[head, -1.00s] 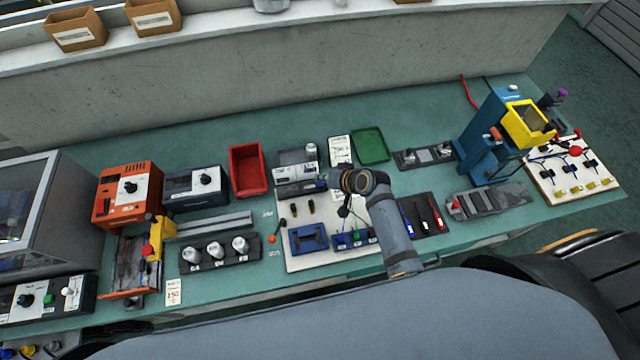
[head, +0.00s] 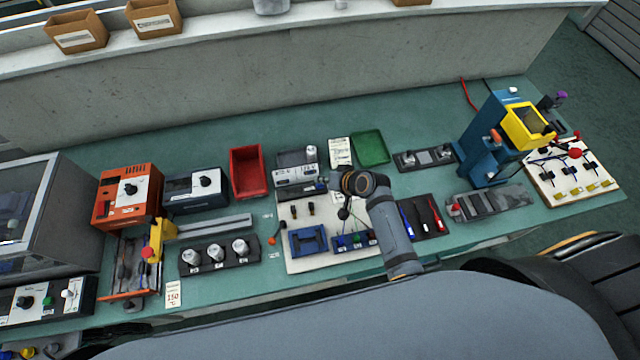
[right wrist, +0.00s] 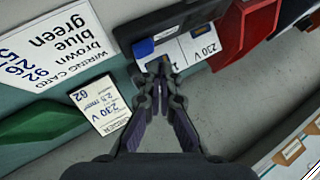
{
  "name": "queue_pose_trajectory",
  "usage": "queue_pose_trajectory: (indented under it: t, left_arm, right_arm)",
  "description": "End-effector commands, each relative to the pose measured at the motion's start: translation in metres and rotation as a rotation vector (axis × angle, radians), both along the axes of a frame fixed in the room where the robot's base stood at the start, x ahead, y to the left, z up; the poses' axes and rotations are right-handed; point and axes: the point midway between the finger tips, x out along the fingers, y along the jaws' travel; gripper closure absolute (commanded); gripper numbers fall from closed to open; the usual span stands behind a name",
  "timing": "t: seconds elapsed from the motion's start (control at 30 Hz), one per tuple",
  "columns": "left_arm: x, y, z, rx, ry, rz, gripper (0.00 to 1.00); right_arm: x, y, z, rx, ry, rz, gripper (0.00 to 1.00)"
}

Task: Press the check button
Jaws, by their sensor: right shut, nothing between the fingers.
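A grey tester unit (head: 295,172) with a pale front panel sits at the back of the light work board. In the right wrist view it is a dark housing with a white "230 V" panel (right wrist: 195,46) and a blue button-like part (right wrist: 143,48). No label reading "check" is legible. My right gripper (right wrist: 160,66) is shut and empty, its fingertips together just at the panel's near edge, close to the blue part. Touching or apart, I cannot tell. In the head view my right wrist (head: 360,183) partly covers the board. My left gripper is not in view.
A red bin (head: 248,172) and a green tray (head: 370,147) flank the tester. A blue fixture (head: 308,240) stands on the board in front. A screwdriver mat (head: 424,216) lies right of my arm. A white wiring card (right wrist: 48,42) lies near my fingers.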

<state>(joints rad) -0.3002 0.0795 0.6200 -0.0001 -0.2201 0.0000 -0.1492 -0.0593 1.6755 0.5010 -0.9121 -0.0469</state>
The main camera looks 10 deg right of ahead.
Motion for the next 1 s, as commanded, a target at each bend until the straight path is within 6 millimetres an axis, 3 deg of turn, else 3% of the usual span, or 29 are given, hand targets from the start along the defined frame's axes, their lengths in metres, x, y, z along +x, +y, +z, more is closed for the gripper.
queue_pose_trajectory:
  t: [1.0]
  left_arm:
    - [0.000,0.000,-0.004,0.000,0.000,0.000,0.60]
  right_arm:
    - [0.000,0.000,-0.011,0.000,0.000,0.000,1.00]
